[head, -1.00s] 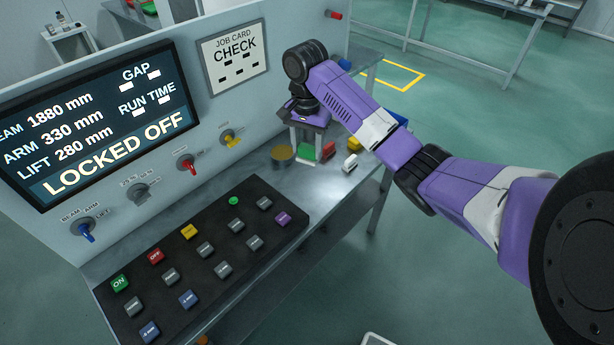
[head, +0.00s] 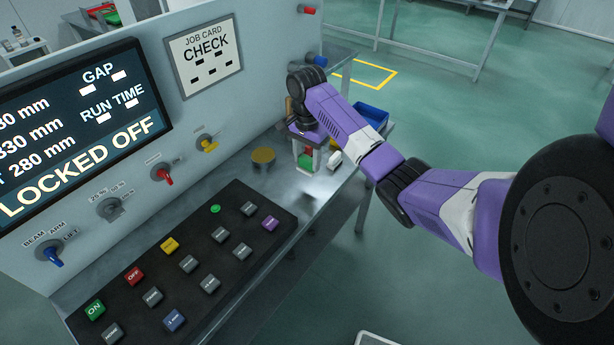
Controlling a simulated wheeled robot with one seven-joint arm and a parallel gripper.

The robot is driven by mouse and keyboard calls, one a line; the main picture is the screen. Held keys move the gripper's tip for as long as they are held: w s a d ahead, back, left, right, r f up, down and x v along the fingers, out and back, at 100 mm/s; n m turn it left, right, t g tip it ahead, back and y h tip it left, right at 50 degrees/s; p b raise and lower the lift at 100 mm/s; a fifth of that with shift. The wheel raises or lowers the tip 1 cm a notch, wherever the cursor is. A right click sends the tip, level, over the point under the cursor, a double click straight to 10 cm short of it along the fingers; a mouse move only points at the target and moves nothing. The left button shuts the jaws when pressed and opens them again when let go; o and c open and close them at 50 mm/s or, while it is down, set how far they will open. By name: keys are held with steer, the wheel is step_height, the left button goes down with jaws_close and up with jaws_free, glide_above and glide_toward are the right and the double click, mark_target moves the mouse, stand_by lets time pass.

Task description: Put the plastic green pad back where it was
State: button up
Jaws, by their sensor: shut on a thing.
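My gripper (head: 306,158) hangs downward over the far end of the grey bench, at the end of my purple arm. Its pale fingers are shut on the small green pad (head: 304,161), which shows between them low down, near the bench top. I cannot tell whether the pad touches the bench. A bit of red shows behind the fingers, mostly hidden. The place under the gripper is hidden by it.
A white block (head: 335,159) stands just right of the gripper. A yellow piece (head: 334,144) and a blue bin (head: 371,116) are behind it. The black button panel (head: 190,262) and upright fixture panel (head: 262,85) border the bench.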

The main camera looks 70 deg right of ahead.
mark_target(307, 159)
steer(key=shift+f, duration=3.3)
steer(key=o, duration=1.2)
steer(key=shift+f, duration=0.1)
step_height(307, 159, up, 12)
steer(key=shift+r, duration=0.15)
